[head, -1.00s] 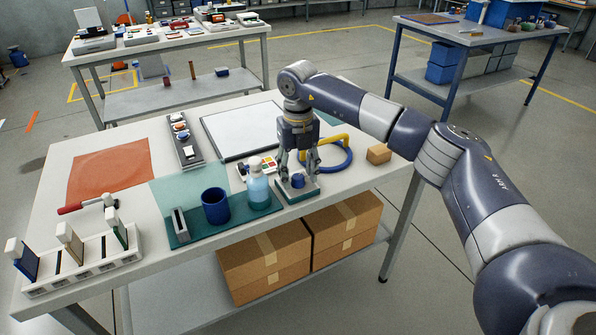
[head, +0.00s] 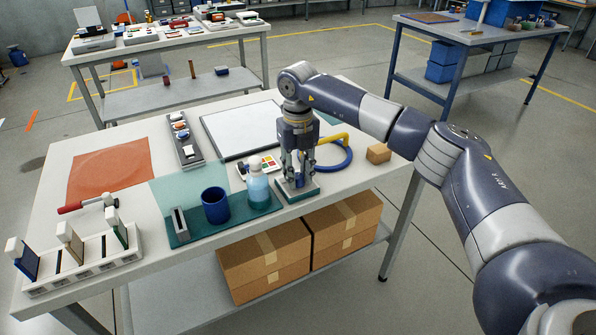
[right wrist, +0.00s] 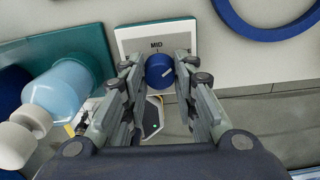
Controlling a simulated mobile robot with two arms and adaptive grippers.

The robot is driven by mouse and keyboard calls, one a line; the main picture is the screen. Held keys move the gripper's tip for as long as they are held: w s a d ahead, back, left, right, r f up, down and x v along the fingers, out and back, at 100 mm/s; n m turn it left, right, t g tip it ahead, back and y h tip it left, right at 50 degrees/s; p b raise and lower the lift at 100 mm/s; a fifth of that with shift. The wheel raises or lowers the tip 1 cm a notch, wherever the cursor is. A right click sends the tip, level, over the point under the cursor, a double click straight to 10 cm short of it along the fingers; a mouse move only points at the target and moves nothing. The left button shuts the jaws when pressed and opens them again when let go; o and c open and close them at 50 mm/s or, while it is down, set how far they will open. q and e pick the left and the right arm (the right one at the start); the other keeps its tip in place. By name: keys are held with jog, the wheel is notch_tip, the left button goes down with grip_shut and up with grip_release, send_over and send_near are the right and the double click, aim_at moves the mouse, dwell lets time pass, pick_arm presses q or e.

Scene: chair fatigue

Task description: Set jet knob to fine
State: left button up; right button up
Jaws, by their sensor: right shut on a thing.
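The jet knob (right wrist: 159,72) is a round blue knob with a pale mark on it, seen in the right wrist view. In the head view the teal-edged base (head: 299,194) sits at the table's front edge. My right gripper (head: 297,182) points down over it. In the right wrist view its fingers (right wrist: 160,78) are closed on both sides of the knob. My left gripper is not in view.
A light-blue bottle (head: 258,189) and a dark blue cup (head: 215,206) stand close by on the teal mat (head: 183,238). A blue and yellow ring (head: 335,168) lies behind my gripper. A small cardboard box (head: 378,153) is to the right.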

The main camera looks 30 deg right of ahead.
jog(key=shift+n, duration=0.7)
jog(key=n, duration=0.3)
jog(key=shift+n, duration=0.3)
jog(key=n, duration=1.2)
jog(key=shift+n, duration=0.3)
jog(key=n, duration=0.5)
jog(key=shift+n, duration=0.4)
jog(key=o, duration=1.1)
